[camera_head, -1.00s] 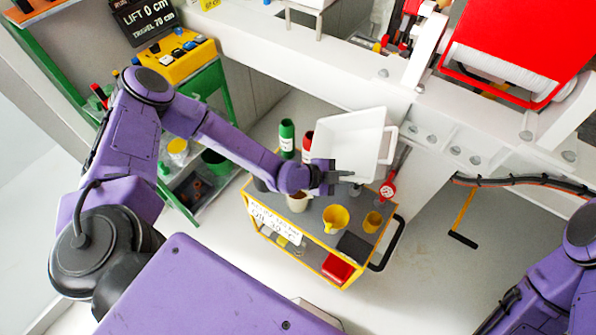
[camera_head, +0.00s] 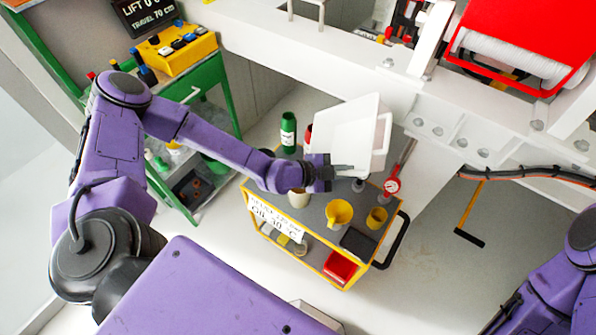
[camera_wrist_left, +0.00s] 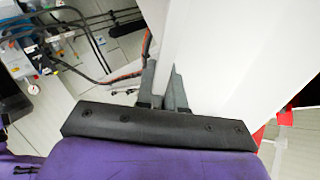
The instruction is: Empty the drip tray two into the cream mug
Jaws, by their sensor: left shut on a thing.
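The cream mug (camera_head: 298,199) stands upright on the cart top, below and left of the tray, partly hidden by my left wrist. I cannot see any liquid. My right arm shows at the lower right, but its gripper is out of view.
A white pump frame (camera_head: 440,125) stands behind.

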